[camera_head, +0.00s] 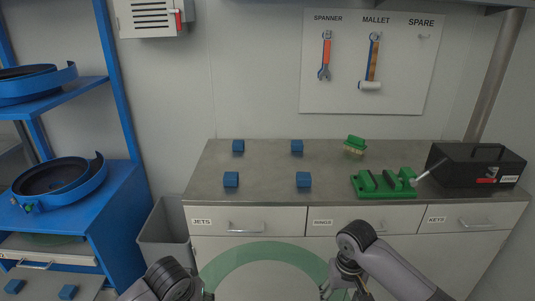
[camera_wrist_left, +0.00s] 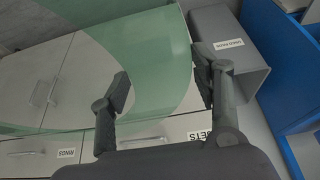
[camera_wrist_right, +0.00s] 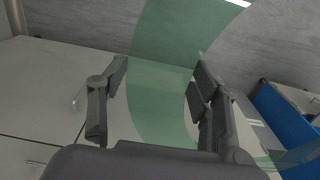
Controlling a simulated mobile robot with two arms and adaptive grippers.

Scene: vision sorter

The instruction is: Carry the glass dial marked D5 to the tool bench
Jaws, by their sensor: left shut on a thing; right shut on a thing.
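The glass dial (camera_head: 262,251) is a large, see-through green ring in front of the tool bench's drawers, its top edge below the bench top. No D5 mark is readable on it. My left gripper (camera_head: 207,295) is at its lower left and is shut on its band, which also shows in the left wrist view (camera_wrist_left: 150,50). My right gripper (camera_head: 330,290) is at its lower right, shut on the band, seen in the right wrist view (camera_wrist_right: 160,95). The tool bench (camera_head: 265,175) has a grey top with several small blue blocks (camera_head: 303,180) in a rectangle at its left.
A green clamp fixture (camera_head: 385,190), a green brush (camera_head: 354,145) and a black toolbox (camera_head: 475,167) occupy the bench's right. A grey bin (camera_head: 165,235) stands left of the bench, beside a blue rack (camera_head: 120,120). A tool board (camera_head: 365,95) hangs behind.

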